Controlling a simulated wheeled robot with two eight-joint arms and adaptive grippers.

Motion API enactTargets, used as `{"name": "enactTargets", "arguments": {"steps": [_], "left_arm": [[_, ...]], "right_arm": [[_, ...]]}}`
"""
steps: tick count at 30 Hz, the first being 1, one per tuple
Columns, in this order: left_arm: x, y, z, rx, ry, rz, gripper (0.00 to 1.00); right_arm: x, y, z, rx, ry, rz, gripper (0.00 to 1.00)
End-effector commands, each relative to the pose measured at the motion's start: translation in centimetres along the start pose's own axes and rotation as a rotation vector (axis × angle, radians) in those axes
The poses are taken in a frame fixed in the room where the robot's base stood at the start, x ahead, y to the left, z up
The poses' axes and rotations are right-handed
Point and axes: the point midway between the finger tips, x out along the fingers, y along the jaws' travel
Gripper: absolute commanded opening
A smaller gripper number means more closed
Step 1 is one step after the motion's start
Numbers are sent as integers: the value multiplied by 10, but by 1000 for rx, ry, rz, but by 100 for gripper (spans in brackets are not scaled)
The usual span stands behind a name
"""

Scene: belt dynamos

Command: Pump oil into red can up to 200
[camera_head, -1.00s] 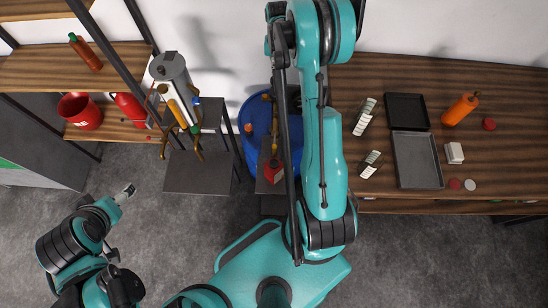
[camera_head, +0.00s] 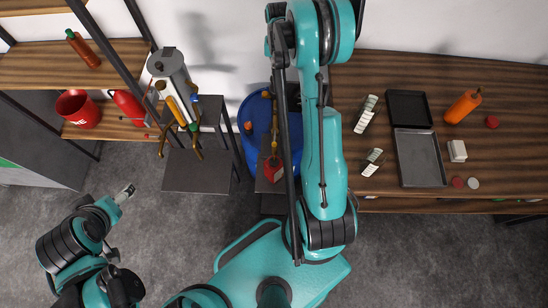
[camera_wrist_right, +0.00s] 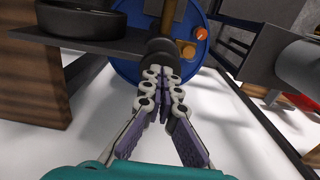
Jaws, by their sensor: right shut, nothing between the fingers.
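The red can (camera_head: 274,168) stands on a dark platform in front of the blue drum (camera_head: 250,117), partly behind my right arm in the head view. A brassy pump part (camera_head: 267,95) shows above the drum beside the arm. In the right wrist view the blue drum (camera_wrist_right: 128,72) is behind a dark rounded piece (camera_wrist_right: 160,48) and a brassy pipe (camera_wrist_right: 185,48). My right gripper (camera_wrist_right: 163,72) is shut and empty, its tips close to the dark piece; contact cannot be told. The arm hides it in the head view. My left gripper (camera_head: 125,193) is over the floor at lower left, its opening unclear.
A bench at right holds black and grey trays (camera_head: 419,158) and an orange bottle (camera_head: 462,107). Left shelves carry a red bucket (camera_head: 78,108) and a red bottle (camera_head: 127,106). A grey cylinder device (camera_head: 168,66) stands left of the drum. Floor at lower right is clear.

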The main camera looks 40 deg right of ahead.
Motion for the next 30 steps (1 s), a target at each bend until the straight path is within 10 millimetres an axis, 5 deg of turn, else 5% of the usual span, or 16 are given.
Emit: {"name": "enactTargets", "arguments": {"steps": [30], "left_arm": [[9,0,7,0,0,0,77]], "right_arm": [[12,0,0,0,-1,0,0]]}}
